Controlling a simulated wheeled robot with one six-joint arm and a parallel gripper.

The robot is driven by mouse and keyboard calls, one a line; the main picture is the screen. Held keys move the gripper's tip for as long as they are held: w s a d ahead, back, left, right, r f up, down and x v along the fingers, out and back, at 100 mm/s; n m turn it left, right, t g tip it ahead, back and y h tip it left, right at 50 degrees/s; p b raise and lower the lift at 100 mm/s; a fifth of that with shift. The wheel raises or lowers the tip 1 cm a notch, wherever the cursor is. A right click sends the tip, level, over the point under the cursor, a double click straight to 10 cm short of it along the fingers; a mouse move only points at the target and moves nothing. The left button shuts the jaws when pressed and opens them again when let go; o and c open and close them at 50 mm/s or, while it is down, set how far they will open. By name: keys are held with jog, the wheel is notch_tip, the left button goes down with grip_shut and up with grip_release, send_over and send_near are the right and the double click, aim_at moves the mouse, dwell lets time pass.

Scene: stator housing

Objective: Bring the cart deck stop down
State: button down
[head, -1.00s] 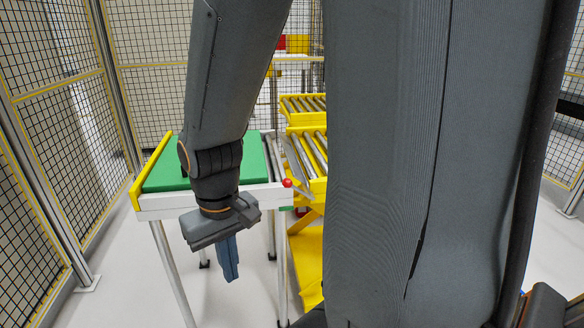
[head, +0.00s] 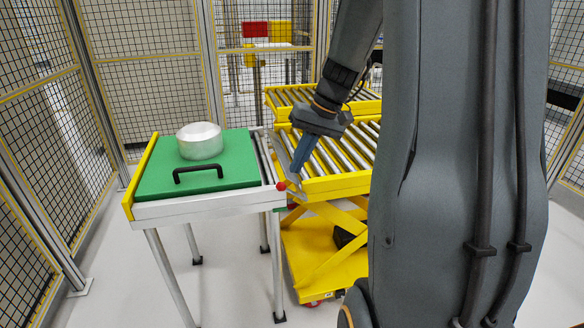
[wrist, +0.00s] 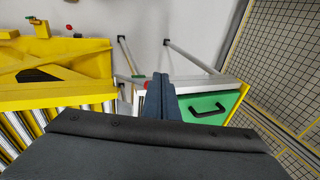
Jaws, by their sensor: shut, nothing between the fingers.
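The yellow roller cart (head: 340,186) stands at the right of the table. A grey metal strip (head: 281,152) runs along the left edge of its deck and looks like the deck stop; its exact angle is unclear. My gripper (head: 294,171) is shut and empty, pointing down over that left edge, close to the strip. I cannot tell whether it touches. A red knob (head: 281,186) sits at the table corner just left of the fingertips. In the wrist view the shut fingers (wrist: 160,80) cover part of the gap between cart (wrist: 60,96) and table.
The table holds a green board (head: 150,178) with a black handle (head: 198,172) and a silver cylinder (head: 200,142). A second yellow roller section (head: 290,96) lies behind the cart deck. Mesh fencing (head: 40,120) stands at left and back. Floor in front of the table is clear.

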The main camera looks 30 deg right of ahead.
jog(key=w+d+r+t+p, duration=0.1)
jog(key=w+d+r, duration=0.2)
jog(key=d, duration=0.3)
jog(key=p, duration=0.3)
send_near(283, 183)
jog(key=shift+y, duration=0.4)
jog(key=x, duration=0.6)
jog(key=shift+d+f, duration=0.15)
jog(key=shift+f, duration=0.3)
